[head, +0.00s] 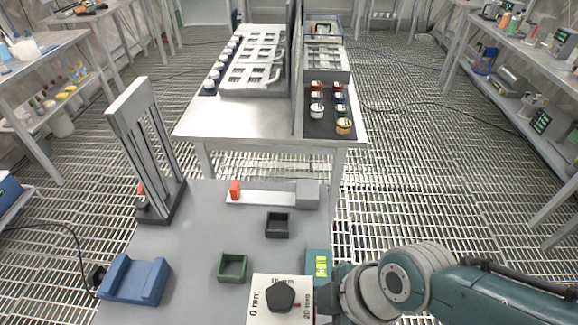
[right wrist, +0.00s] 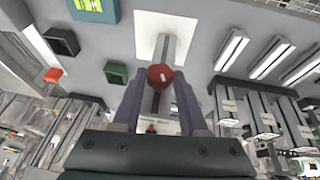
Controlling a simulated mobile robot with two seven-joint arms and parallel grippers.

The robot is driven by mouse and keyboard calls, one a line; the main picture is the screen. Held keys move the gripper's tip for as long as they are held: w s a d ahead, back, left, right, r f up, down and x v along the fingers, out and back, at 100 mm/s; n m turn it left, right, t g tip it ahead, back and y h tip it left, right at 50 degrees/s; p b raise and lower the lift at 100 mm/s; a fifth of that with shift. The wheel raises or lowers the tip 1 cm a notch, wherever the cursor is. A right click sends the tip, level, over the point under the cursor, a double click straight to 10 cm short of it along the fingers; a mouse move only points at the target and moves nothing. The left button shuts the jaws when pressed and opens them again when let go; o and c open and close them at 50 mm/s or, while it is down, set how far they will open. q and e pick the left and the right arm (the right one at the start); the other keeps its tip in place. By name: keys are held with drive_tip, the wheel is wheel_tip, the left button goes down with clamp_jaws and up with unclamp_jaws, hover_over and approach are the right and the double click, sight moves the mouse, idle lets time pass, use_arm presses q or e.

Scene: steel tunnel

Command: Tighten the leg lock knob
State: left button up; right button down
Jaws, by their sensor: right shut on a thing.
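A red knob (right wrist: 160,76) with a pale mark on its face shows in the right wrist view, in front of a grey post. My right gripper (right wrist: 160,88) is shut on the knob, with one finger on each side of it. The right fingertips cannot be made out there. My left gripper is in neither view.
Near the plate are a teal block with a yellow-green level (head: 318,265), a green square frame (head: 232,267), a black square tray (head: 277,225) and a blue cradle (head: 134,281). A tall grey stand (head: 150,150) rises at the left. Bare grey tabletop (head: 195,235) lies between.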

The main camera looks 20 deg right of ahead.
drive_tip(key=g+b, duration=0.1)
drive_tip(key=b, duration=0.1)
drive_tip(key=g+b, duration=0.1)
drive_tip(key=b, duration=0.2)
drive_tip(key=w+g+y+b, duration=0.1)
drive_tip(key=g+b, duration=0.1)
drive_tip(key=shift+d+f+m, duration=0.15)
drive_tip(key=shift+f+m, duration=0.2)
drive_tip(key=shift+m, duration=0.05)
drive_tip(key=shift+r+g+y+b, duration=0.2)
drive_tip(key=shift+g+y+b, duration=0.35)
drive_tip(key=shift+b, duration=0.7)
drive_tip(key=shift+c, duration=2.2)
unclamp_jaws()
drive_tip(key=shift+r, duration=0.15)
drive_tip(key=p+v, duration=0.1)
drive_tip(key=v, duration=0.8)
drive_tip(key=shift+w+r, duration=0.25)
drive_tip(key=shift+r, duration=0.1)
drive_tip(key=shift+d, duration=0.15)
